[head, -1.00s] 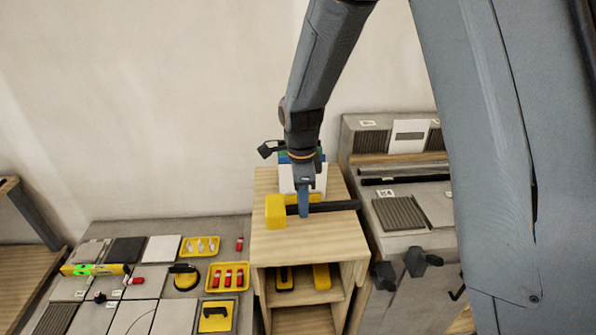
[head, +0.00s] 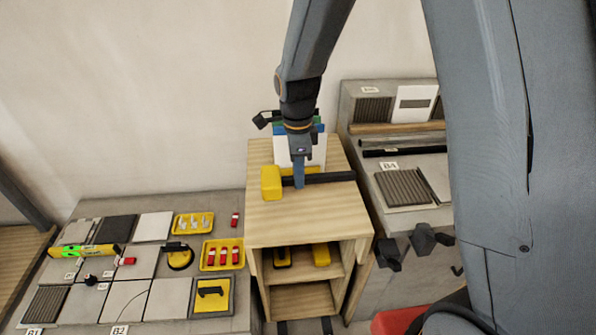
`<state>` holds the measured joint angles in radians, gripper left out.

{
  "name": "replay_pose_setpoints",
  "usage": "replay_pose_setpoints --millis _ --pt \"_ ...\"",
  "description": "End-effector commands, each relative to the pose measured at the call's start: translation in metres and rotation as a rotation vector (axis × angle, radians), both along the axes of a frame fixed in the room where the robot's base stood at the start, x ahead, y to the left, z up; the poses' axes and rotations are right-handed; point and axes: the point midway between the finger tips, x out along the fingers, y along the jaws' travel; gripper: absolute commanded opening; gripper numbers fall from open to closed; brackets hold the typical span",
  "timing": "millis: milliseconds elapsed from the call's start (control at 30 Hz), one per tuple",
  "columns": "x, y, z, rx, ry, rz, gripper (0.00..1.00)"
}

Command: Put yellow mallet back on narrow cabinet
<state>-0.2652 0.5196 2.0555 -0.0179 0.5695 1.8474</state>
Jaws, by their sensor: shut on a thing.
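The yellow mallet has a yellow block head (head: 271,183) and a black handle (head: 335,178). It lies level over the top of the narrow wooden cabinet (head: 300,225). My gripper (head: 299,184) points down and is shut on the mallet's handle close to the head. Whether the mallet touches the cabinet top or hangs just above it I cannot tell. A white board and something yellow stand behind my gripper, partly hidden by it.
Yellow-handled tools (head: 321,255) sit on the cabinet's inner shelf. To the left, a low grey table bears tiles, a yellow-green level (head: 84,251) and yellow trays (head: 222,254). To the right is a grey bench with a ribbed tile (head: 404,188). The cabinet top's front is clear.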

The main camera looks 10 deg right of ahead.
Motion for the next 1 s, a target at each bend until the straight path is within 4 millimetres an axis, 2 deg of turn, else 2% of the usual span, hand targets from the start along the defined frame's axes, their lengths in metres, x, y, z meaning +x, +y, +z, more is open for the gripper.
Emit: replay_pose_setpoints --millis 200,500,1000 --pt "0.001 0.0 -0.022 0.0 -0.001 0.0 0.0" --pt "0.001 0.0 -0.042 0.0 -0.001 0.0 0.0" --pt "0.001 0.0 -0.045 0.0 -0.001 0.0 0.0"
